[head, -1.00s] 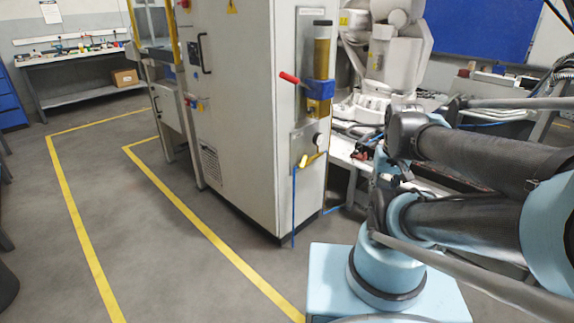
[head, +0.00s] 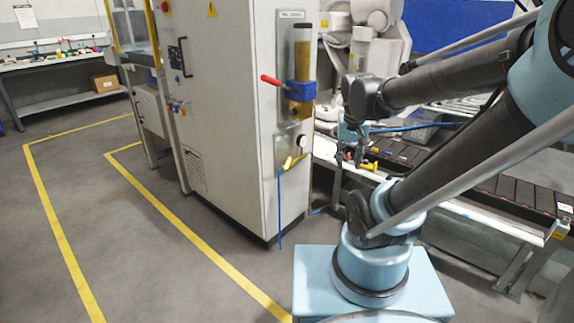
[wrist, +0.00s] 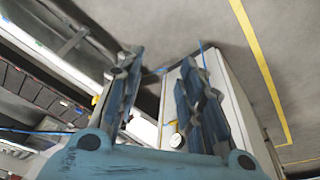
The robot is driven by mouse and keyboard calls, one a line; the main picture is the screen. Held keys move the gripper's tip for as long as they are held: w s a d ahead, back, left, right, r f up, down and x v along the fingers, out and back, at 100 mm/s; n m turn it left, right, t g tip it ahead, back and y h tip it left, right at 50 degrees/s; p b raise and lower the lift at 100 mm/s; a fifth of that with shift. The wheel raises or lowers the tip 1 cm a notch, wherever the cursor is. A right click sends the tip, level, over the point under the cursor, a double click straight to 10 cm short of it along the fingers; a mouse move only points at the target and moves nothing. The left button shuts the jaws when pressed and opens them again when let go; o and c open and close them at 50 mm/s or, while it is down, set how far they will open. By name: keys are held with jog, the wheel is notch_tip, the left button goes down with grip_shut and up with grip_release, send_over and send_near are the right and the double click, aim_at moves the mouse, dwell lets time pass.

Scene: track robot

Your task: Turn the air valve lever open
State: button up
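On the side of the white cabinet, a red lever (head: 271,80) sticks out to the left from a blue valve block (head: 300,95) beside an amber column. Lower down, a small yellow lever (head: 288,163) sits by a round gauge (head: 302,142) and a blue hose. I cannot tell for certain which is the air valve lever. My gripper (head: 351,156) hangs to the right of the cabinet, apart from both levers. In the wrist view its two fingers (wrist: 163,66) are spread with nothing between them. The gauge (wrist: 176,140) shows there near the right finger.
A conveyor (head: 470,175) and bench structure stand behind my arm on the right. The blue hose (head: 280,215) hangs to the floor in front of the cabinet. The floor left of the cabinet is clear, with yellow lines (head: 190,230). A workbench (head: 62,66) stands at the far left.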

jog(key=w+a+r, duration=0.1)
jog(key=w+a, duration=0.8)
jog(key=w, duration=0.4)
jog(key=m+t, duration=0.1)
jog(key=t, duration=0.1)
send_near(287, 165)
jog(key=x, duration=0.7)
jog(key=shift+f, duration=0.15)
grip_shut()
